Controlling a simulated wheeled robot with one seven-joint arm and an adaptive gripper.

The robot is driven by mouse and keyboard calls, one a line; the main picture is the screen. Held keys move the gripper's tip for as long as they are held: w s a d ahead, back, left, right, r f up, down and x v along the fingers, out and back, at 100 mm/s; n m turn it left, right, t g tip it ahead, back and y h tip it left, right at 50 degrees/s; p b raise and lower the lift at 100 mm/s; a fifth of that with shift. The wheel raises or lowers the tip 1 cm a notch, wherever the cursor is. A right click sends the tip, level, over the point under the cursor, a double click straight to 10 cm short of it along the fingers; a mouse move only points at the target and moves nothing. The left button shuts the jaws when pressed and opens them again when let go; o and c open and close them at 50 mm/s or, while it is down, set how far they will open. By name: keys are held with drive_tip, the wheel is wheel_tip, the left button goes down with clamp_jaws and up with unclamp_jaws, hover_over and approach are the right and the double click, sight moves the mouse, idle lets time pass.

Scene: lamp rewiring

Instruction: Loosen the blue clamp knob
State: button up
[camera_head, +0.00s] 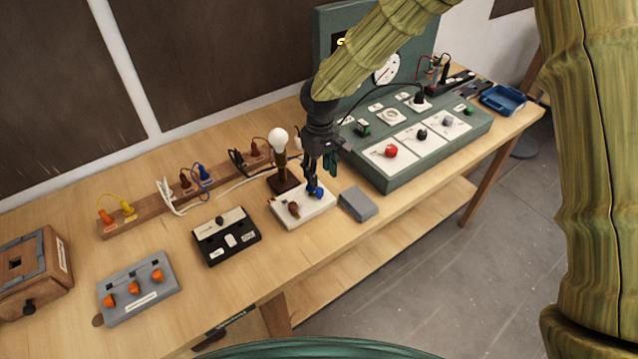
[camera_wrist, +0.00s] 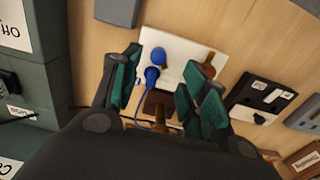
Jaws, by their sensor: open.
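The blue clamp knob (camera_head: 318,191) stands on a small white board (camera_head: 322,207) near the front of the bench. In the wrist view the round blue knob (camera_wrist: 159,56) lies between and beyond my fingertips, with a second blue piece (camera_wrist: 152,76) and a blue cord just below it. A brown knob (camera_head: 293,209) sits on the same board. My gripper (camera_head: 320,176) points down over the blue knob. In the wrist view my gripper (camera_wrist: 166,76) is open, its teal fingers on either side of the knob. I cannot tell whether either finger touches it.
A lamp with a white bulb (camera_head: 278,140) stands just behind the board. A grey block (camera_head: 358,204) lies to its right, and a black switch box (camera_head: 227,237) to its left. A green console (camera_head: 400,176) stands further right. Wires and plugs line the wooden strip behind.

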sight(320, 189)
drive_tip(key=f, duration=0.2)
drive_tip(key=w+f+p, duration=0.1)
drive_tip(key=f, duration=0.1)
drive_tip(key=shift+s+a+f+p, duration=0.1)
drive_tip(key=shift+s+f+p, duration=0.25)
drive_tip(key=shift+f, duration=0.35)
drive_tip(key=shift+w+f, duration=0.2)
drive_tip(key=shift+f, duration=0.75)
drive_tip(key=shift+s, duration=0.1)
clamp_jaws()
